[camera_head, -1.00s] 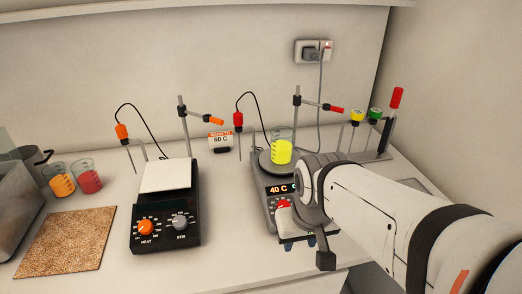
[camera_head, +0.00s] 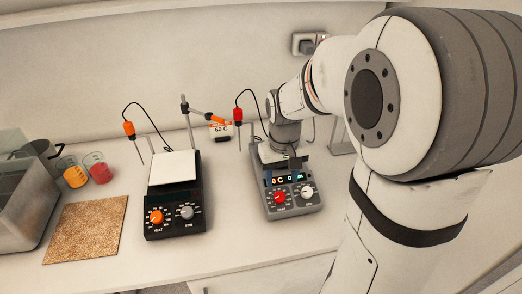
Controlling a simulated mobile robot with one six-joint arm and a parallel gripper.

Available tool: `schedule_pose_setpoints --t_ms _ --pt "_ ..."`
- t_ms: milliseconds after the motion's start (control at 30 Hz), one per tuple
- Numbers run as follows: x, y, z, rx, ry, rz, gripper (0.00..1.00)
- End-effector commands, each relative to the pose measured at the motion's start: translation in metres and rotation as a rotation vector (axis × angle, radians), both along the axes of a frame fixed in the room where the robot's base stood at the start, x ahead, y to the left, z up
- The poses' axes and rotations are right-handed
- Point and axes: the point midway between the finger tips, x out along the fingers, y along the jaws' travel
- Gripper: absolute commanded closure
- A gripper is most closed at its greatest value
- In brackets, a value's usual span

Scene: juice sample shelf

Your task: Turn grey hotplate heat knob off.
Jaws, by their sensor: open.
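The grey hotplate (camera_head: 291,211) stands right of centre on the bench. Its red heat knob (camera_head: 280,197) is at the front left of its panel, beside a white knob (camera_head: 307,192). The knob's pointer is too small to read. The lit display (camera_head: 284,180) above shows what looks like "0 C 0". My gripper (camera_head: 282,155) is over the hotplate's top, behind the display and apart from the heat knob. It is open; its fingertips are hard to make out. My arm hides the yellow beaker and the stand behind.
A black hotplate (camera_head: 174,222) with an orange heat knob stands to the left. Orange (camera_head: 75,176) and red (camera_head: 99,169) beakers, a cork mat (camera_head: 85,228) and a grey bin (camera_head: 25,215) are further left. A red-topped probe (camera_head: 238,120) hangs near my wrist. Bench is clear between the hotplates.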

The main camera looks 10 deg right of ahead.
Motion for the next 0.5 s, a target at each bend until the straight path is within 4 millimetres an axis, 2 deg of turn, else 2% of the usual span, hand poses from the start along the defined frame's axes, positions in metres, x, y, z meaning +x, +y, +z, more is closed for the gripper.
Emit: schedule_pose_setpoints --t_ms 167,500 --pt "0.01 0.0 -0.006 -0.002 0.018 0.005 0.48" --pt "0.009 -0.001 -0.057 -0.002 0.021 0.003 0.48"
